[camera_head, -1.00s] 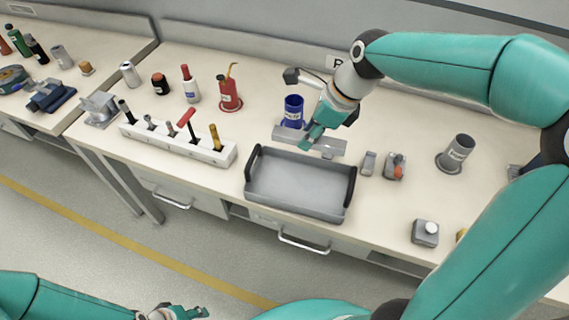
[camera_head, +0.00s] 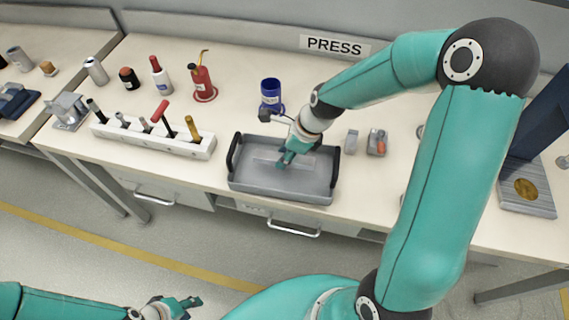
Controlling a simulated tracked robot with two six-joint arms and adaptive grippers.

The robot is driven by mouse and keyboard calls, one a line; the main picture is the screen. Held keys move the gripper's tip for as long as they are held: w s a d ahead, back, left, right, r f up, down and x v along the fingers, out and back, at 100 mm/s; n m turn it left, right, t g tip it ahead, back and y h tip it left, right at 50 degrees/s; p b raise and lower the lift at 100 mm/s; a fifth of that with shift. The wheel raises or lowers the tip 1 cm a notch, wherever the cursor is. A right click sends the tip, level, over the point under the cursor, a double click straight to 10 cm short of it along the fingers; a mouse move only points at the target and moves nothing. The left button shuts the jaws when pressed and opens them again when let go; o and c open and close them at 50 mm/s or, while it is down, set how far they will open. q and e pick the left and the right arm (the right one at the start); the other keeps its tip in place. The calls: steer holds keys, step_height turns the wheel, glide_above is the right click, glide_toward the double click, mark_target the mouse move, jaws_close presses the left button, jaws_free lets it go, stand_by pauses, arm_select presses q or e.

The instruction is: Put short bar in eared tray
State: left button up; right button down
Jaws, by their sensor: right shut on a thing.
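The eared tray (camera_head: 250,183) is a grey, shallow tray with a black upright handle at each end, on the bench near its front edge. My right gripper (camera_head: 284,163) reaches down over the tray's inside and is shut on the short bar (camera_head: 264,153). The bar is grey like the tray, and the gripper partly hides it. I cannot tell whether it touches the tray floor. My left gripper (camera_head: 187,306) is low at the bottom of the view, away from the bench. Whether its fingers are apart is unclear.
A white tool rack (camera_head: 150,138) stands left of the tray. A blue cup (camera_head: 271,92) stands behind it. A small grey block (camera_head: 351,141) and a grey fixture with an orange part (camera_head: 377,143) stand to its right. A red can (camera_head: 202,82) stands farther back.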

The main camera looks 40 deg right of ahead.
mark_target(285, 171)
steer(key=shift+f, duration=2.1)
steer(key=shift+b, duration=0.3)
steer(key=c, duration=0.8)
jaws_free()
steer(key=shift+c, duration=0.2)
steer(key=v, duration=1.2)
steer(key=shift+p, duration=0.35)
steer(key=shift+s, duration=0.15)
